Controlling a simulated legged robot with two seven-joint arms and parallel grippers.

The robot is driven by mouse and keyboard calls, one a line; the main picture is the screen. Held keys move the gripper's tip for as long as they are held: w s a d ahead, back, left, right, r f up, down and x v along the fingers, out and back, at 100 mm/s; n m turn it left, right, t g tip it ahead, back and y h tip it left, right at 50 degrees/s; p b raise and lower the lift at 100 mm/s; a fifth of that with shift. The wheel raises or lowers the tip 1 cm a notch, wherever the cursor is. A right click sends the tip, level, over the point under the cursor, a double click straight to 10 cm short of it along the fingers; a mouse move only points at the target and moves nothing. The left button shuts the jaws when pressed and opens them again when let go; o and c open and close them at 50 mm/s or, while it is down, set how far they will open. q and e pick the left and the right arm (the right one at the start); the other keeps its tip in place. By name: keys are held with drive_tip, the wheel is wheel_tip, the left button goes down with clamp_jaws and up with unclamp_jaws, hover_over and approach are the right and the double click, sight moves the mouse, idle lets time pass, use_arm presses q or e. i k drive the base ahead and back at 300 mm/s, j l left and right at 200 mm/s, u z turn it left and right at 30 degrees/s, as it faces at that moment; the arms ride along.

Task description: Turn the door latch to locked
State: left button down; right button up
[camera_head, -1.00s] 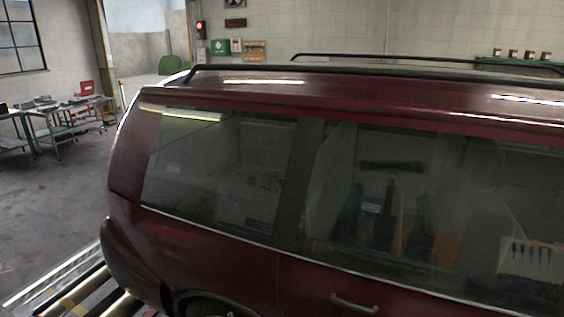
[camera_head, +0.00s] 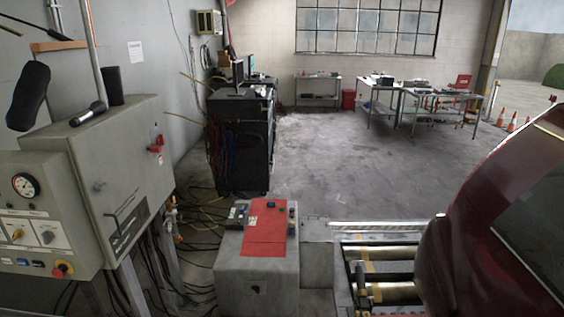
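A grey control cabinet (camera_head: 75,172) stands at the left, with a door (camera_head: 132,150) on its side facing the room. The door looks closed. Neither of my grippers is in view.
A grey box with a red top (camera_head: 265,229) stands in front of the cabinet, beside floor rollers (camera_head: 385,293). Cables (camera_head: 195,240) lie around the cabinet. A dark red car (camera_head: 480,240) is at the right. The middle floor (camera_head: 330,165) is clear.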

sight(98, 187)
drive_tip(key=u, duration=1.05)
drive_tip(key=i+l, duration=0.05)
